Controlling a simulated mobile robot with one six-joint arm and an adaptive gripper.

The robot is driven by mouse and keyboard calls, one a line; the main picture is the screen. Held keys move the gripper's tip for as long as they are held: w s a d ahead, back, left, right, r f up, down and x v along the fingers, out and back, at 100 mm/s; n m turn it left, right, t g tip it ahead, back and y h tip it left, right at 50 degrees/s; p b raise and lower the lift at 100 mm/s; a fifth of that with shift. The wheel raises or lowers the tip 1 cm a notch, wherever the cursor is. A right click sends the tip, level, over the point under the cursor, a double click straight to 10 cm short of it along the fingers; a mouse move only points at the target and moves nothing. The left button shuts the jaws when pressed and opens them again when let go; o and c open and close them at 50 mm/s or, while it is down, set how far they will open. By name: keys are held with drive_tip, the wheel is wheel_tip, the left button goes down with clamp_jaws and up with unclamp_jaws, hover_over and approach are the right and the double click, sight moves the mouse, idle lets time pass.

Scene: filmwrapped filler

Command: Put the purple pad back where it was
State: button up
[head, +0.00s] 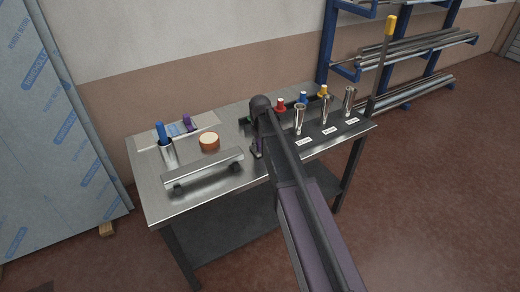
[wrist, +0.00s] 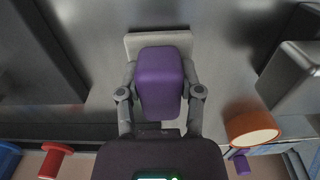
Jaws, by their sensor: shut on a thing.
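The purple pad (wrist: 160,80) is between the two fingers of my gripper (wrist: 159,88) in the wrist view. The fingers touch its two sides and are shut on it. A pale grey block (wrist: 134,44) shows just beyond the pad; I cannot tell whether it is part of the pad. In the head view my arm hides most of the gripper, which is over the middle of the metal table (head: 225,195). Another purple thing (head: 187,122) stands on the light mat (head: 208,121) at the table's back left.
A metal cup with a blue-topped tool (head: 161,131), an orange-brown roll (head: 209,142) and a raised metal bar (head: 203,168) are left of my arm. Several metal tubes (head: 299,120) with labels, and red, blue and yellow items (head: 303,96), stand to the right.

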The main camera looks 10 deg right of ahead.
drive_tip(key=shift+f, duration=0.15)
drive_tip(key=o, duration=1.1)
wheel_tip(320, 180, up, 12)
drive_tip(key=p, duration=1.2)
idle(0.6)
drive_tip(key=s+d+m, duration=0.2)
drive_tip(key=s+m, duration=0.2)
drive_tip(key=s, duration=1.9)
drive_tip(key=shift+s+d, duration=0.1)
